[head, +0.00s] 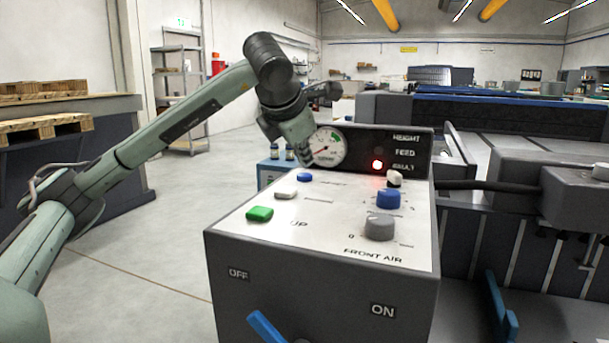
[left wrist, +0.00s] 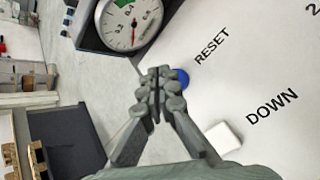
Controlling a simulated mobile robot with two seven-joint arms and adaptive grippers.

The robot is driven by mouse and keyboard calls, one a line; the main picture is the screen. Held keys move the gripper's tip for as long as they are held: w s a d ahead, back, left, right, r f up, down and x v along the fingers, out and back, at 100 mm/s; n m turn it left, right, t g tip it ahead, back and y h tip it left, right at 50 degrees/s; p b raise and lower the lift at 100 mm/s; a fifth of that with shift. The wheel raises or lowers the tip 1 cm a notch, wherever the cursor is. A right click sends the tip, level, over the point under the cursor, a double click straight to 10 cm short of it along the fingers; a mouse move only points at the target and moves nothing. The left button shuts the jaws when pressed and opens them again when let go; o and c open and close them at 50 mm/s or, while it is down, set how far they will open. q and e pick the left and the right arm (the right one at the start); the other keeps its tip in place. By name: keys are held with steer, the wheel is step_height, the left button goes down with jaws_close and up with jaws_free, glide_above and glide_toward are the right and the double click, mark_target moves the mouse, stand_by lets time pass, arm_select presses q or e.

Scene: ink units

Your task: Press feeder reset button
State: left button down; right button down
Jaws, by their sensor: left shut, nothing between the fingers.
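The blue reset button (head: 304,177) sits at the far left of the white top panel of the feeder control box (head: 318,225). In the left wrist view the blue button (left wrist: 183,78) shows beside the word RESET, partly hidden behind my fingers. My left gripper (head: 304,164) is shut and empty, pointing down just above the button. In the left wrist view its closed fingertips (left wrist: 160,75) overlap the button's left edge; I cannot tell whether they touch it. My right gripper is not in view.
A white button (head: 286,192) and a green button (head: 260,214) lie nearer on the panel. A blue knob (head: 388,198) and a grey knob (head: 380,227) stand at right. A gauge (head: 328,147) and a lit red lamp (head: 377,164) are on the upright panel behind.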

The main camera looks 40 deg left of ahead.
mark_target(303, 176)
arm_select(q)
steer(key=shift+f, duration=0.1)
stand_by(0.7)
steer(key=shift+f+b, duration=0.35)
steer(key=shift+b, duration=0.05)
steer(key=shift+f+b, duration=0.4)
steer(key=shift+f, duration=0.1)
stand_by(0.6)
steer(key=shift+r, duration=0.1)
steer(key=shift+r+p, duration=0.65)
steer(key=shift+r, duration=0.15)
step_height(303, 176, up, 5)
steer(key=p, duration=0.4)
steer(key=shift+r, duration=0.1)
stand_by(0.8)
